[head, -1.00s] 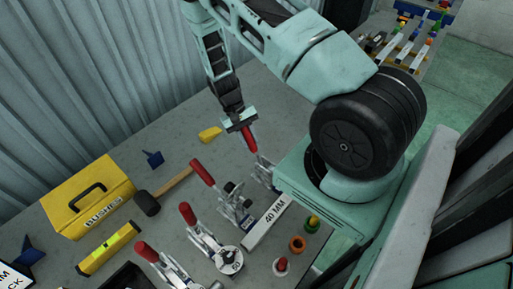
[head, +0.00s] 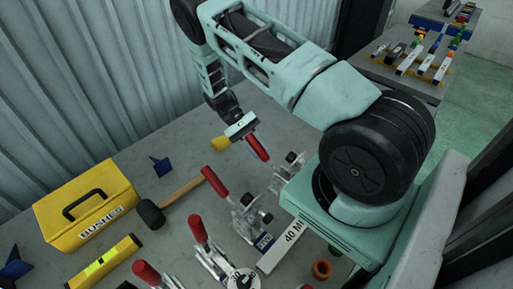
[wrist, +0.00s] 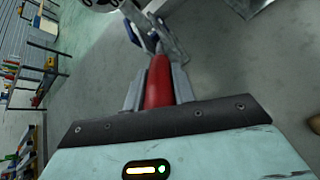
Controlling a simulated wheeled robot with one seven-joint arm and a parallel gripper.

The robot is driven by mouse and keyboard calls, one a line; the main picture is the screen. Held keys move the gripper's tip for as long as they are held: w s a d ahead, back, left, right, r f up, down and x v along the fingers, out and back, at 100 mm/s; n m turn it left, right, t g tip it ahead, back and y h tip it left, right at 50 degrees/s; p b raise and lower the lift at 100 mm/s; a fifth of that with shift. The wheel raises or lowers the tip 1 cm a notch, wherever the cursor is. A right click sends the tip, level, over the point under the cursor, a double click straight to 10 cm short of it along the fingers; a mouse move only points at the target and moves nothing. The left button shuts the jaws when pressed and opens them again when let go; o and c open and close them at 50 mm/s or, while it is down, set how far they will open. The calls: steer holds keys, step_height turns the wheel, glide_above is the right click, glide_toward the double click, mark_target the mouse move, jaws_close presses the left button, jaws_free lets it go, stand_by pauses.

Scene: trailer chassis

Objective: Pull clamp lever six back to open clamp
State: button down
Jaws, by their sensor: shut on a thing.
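My gripper (head: 241,127) is shut on a red lever handle (head: 257,147) of the farthest clamp (head: 286,170) in the row. In the wrist view the red handle (wrist: 158,82) lies between the two grey fingers, running toward the metal clamp arm (wrist: 150,32). The handle leans up and left from its clamp, toward the wall side. No number can be read on this clamp, and its base is partly hidden by my arm's base.
Nearer clamps have red handles (head: 214,180) and (head: 197,228). A 40 MM block (head: 283,243) lies right of them. A hammer (head: 180,192), yellow bushes box (head: 88,205) and yellow level (head: 105,263) lie left. Bare table lies around the blue piece (head: 160,167).

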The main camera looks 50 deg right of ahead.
steer(key=shift+f, duration=0.15)
steer(key=c, duration=1.1)
jaws_free()
steer(key=shift+c, duration=0.2)
steer(key=b+v, duration=0.6)
steer(key=v, duration=1.1)
steer(key=shift+w, duration=0.15)
